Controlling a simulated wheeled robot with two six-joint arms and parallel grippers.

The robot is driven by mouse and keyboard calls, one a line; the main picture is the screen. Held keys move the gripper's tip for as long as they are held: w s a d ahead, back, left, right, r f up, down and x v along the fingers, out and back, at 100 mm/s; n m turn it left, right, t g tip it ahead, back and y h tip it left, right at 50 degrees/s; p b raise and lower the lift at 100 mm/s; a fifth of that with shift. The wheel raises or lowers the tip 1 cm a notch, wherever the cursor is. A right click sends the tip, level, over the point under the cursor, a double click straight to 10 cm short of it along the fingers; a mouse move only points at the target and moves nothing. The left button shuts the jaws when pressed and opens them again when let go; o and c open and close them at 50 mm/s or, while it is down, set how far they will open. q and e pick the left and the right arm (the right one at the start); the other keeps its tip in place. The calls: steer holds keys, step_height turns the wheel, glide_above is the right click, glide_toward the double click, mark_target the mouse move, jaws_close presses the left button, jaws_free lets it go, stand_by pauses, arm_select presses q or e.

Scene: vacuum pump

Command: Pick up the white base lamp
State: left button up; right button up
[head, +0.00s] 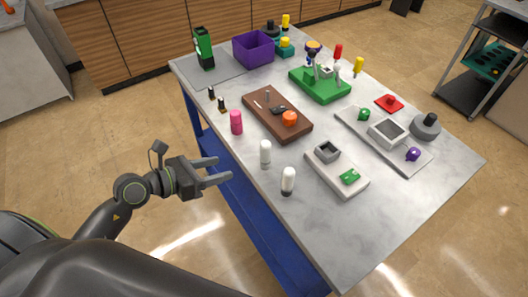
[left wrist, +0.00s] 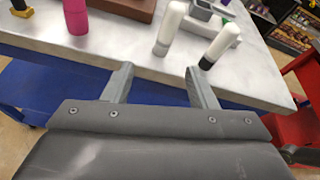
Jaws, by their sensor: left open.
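Two white, rounded lamps stand upright near the table's front-left edge. The lamp with the white base (head: 265,152) is the left one; it also shows in the left wrist view (left wrist: 172,22). The lamp with the black base (head: 288,180) is to its right, and it shows in the left wrist view too (left wrist: 222,44). My left gripper (head: 222,170) is open and empty, just off the table's edge and to the left of both lamps. In the left wrist view its two fingers (left wrist: 160,68) point toward the white base lamp, apart from it. My right gripper is out of view.
A pink cylinder (head: 236,122) stands left of the lamps. A brown board (head: 262,117) with small parts lies behind them. A light grey tray (head: 338,182) with a grey box and green part lies to the right. The table's front corner (head: 340,255) is bare.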

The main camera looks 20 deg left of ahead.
mark_target(261, 156)
arm_select(q)
steer(key=w+d+p, duration=0.1)
steer(key=w+d, duration=0.1)
steer(key=w+d+f+m+p, duration=0.1)
steer(key=w+d, duration=0.2)
steer(key=w+d+m+p, duration=0.1)
steer(key=w+d, duration=0.1)
steer(key=shift+w+d+f, duration=0.25)
steer(key=shift+w+f, duration=0.15)
steer(key=shift+p+x, duration=0.75)
steer(key=shift+x, duration=1.4)
steer(key=shift+w+d+f, duration=0.25)
steer(key=shift+w+f, duration=0.2)
steer(key=shift+w, duration=0.05)
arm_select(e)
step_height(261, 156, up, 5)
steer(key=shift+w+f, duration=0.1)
